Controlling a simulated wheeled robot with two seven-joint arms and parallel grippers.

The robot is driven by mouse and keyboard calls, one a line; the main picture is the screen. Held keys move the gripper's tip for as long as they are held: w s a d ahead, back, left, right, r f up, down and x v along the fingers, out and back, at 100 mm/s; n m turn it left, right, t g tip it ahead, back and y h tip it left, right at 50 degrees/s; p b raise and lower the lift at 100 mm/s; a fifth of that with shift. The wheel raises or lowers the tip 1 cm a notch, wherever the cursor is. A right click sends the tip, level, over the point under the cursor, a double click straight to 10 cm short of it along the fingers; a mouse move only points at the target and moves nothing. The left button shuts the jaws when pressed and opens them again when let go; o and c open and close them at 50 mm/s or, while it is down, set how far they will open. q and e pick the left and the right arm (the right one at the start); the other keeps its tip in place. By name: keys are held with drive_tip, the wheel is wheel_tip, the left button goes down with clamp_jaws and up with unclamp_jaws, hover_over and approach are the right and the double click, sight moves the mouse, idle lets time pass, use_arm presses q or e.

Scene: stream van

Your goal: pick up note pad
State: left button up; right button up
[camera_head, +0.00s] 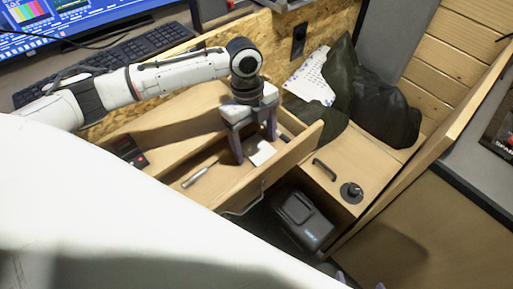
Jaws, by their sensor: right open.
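A small white note pad (262,153) lies in an open wooden drawer (296,150). My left gripper (255,150) reaches down into the drawer from above, its two fingers well apart. The pad shows between and just in front of the fingertips; whether they touch it I cannot tell. Only what look like the fingertips of my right gripper (360,282) show at the bottom edge, apart and away from the drawer.
A keyboard (150,40) and monitor stand behind. A dark jacket (375,100) lies on the wooden bench at right; a black case (303,219) sits below.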

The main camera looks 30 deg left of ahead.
use_arm(q)
drive_tip(key=c, duration=1.1)
drive_tip(key=shift+r, duration=0.1)
